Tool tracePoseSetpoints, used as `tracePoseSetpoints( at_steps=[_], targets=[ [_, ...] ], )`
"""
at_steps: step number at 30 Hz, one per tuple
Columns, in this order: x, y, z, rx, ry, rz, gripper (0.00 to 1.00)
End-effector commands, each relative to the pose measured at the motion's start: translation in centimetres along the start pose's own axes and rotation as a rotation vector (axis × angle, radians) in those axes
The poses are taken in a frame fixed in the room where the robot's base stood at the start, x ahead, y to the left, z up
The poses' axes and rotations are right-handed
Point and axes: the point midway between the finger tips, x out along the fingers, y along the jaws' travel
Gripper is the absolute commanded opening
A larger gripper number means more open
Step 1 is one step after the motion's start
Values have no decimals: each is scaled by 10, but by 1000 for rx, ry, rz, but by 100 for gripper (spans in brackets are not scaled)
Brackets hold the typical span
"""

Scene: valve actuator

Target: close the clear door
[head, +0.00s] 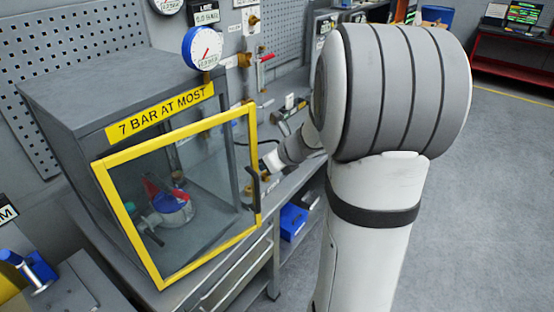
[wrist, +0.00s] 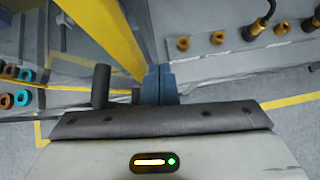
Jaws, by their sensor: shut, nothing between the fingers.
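The clear door (head: 125,157) has a yellow frame and stands ajar on the front of the grey cabinet (head: 110,80). Its right side is swung out from the cabinet's dark post (head: 230,155). A dark handle (head: 254,188) sits on the door's right side. My gripper (wrist: 160,84) is shut and empty, with blue-grey fingertips. In the wrist view the yellow door frame (wrist: 112,35) is just left of the fingers and the dark handle (wrist: 101,86) is farther left. I cannot tell whether the fingers touch the frame. In the head view my arm hides part of the bench.
Inside the cabinet is a blue and red valve part (head: 170,207). A blue gauge (head: 202,48) is above the cabinet's right side. A blue bin (head: 292,220) sits on the shelf below. Brass fittings (wrist: 217,38) line a surface at the upper right. Open floor lies right.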

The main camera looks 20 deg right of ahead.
Motion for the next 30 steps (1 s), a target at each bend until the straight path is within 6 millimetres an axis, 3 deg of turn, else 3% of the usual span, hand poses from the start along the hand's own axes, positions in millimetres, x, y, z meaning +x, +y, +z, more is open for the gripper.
tracePoseSetpoints(
  at_steps=[6,11,14,18,22,27,30],
  targets=[
    [-35,-5,0,1,-3,-6,0],
    [-44,-10,4,27,-17,-28,0],
    [-46,-26,17,129,-74,-107,0],
    [-59,-66,42,426,-223,-299,0],
    [-83,-103,50,787,-375,-468,0],
    [-111,-128,35,1292,-535,-623,0],
    [-120,-128,17,1605,-596,-680,0]
  ],
)
